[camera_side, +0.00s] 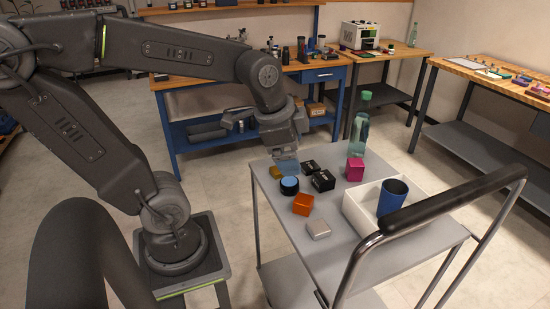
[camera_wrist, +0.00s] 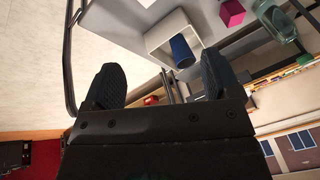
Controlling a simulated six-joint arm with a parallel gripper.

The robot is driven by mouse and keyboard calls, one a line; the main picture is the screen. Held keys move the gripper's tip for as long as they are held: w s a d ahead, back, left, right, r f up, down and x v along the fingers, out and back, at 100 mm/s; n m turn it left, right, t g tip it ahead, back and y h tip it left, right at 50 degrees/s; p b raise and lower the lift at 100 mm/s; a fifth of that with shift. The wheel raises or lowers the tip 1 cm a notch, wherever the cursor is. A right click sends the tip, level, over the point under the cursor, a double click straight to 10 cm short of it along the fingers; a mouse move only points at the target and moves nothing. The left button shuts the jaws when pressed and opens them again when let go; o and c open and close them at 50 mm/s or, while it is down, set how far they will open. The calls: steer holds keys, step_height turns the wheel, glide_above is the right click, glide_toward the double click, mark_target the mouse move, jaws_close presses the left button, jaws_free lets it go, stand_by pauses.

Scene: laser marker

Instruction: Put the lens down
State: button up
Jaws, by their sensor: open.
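The lens (camera_side: 289,186) looks like a short black cylinder with a blue round top. It stands upright on the grey cart top (camera_side: 378,251), near its left edge in the side view. My gripper (camera_side: 286,156) is above and slightly behind the lens in that view, apart from it. In the wrist view my gripper (camera_wrist: 161,68) has its two dark fingers spread wide with nothing held between them. The lens does not show in the wrist view.
Close around the lens are an orange block (camera_side: 303,204), black boxes (camera_side: 323,180), a yellow block (camera_side: 275,172) and a pale block (camera_side: 318,229). A magenta block (camera_side: 354,169), green bottle (camera_side: 360,130) and white bin (camera_side: 361,217) with a blue cup (camera_side: 393,197) stand right.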

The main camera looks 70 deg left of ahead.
steer(key=s+d+r+n+t, duration=0.1)
steer(key=s+d+n, duration=0.3)
steer(key=n, duration=0.1)
steer(key=shift+s+n+h, duration=0.3)
steer(key=shift+s, duration=0.1)
steer(key=shift+r, duration=0.1)
stand_by(0.8)
